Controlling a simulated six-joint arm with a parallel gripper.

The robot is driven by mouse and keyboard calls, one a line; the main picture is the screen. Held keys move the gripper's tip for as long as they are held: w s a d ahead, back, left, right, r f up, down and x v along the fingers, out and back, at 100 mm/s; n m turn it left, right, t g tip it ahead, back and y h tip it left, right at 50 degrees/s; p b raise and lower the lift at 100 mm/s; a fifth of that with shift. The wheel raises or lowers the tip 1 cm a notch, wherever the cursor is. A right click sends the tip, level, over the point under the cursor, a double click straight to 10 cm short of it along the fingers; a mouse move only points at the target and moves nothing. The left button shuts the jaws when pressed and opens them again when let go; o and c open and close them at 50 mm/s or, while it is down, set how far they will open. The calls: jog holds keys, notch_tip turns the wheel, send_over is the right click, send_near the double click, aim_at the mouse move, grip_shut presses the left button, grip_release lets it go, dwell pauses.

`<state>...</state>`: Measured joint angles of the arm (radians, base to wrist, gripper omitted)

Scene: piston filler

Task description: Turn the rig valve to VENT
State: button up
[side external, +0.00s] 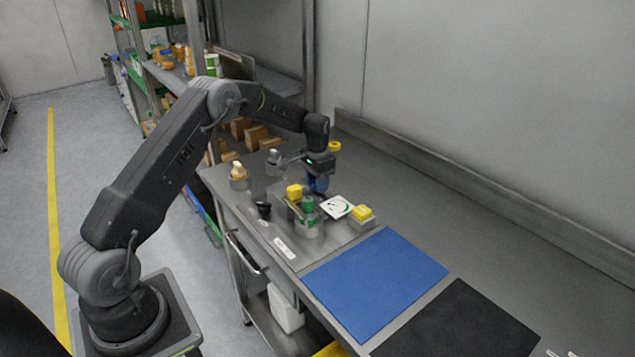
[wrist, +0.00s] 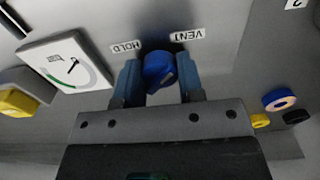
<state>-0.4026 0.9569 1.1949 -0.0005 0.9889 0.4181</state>
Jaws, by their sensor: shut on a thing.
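The rig valve's blue knob (wrist: 158,72) sits between the fingers of my gripper (wrist: 160,66) in the wrist view. The fingers are shut on it, one on each side. The VENT label (wrist: 187,35) and HOLD label (wrist: 126,46) appear upside down just beyond the knob, VENT on the right and HOLD on the left. The knob's pointer is not clear enough to tell which label it faces. In the side external view my gripper (side external: 318,184) points down at the rig behind the white gauge, and its fingers hide the knob.
A white gauge (side external: 337,207) with a green arc stands close beside my gripper. A yellow-topped block (side external: 362,214), a green-capped bottle (side external: 308,218) and a black knob (side external: 264,209) are nearby. A blue mat (side external: 375,280) and a black mat (side external: 458,325) lie clear on the bench.

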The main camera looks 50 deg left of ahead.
jog(key=o, duration=0.9)
notch_tip(320, 180, up, 14)
jog(key=shift+f, duration=0.1)
jog(key=s+d+r+t, duration=0.3)
jog(key=s+d+r, duration=0.9)
jog(key=d+r, duration=0.1)
jog(key=s+d+f+t, duration=0.1)
jog(key=s+d, duration=0.2)
jog(key=s, duration=0.4)
jog(key=s+d+f, duration=0.1)
jog(key=s+d, duration=0.2)
jog(key=s, duration=0.4)
jog(key=s+d+f+t, duration=0.1)
jog(key=s+d, duration=0.2)
jog(key=s, duration=0.4)
jog(key=shift+s+d+f+t, duration=0.1)
jog(key=shift+d+f+t, duration=0.1)
jog(key=shift+t, duration=0.1)
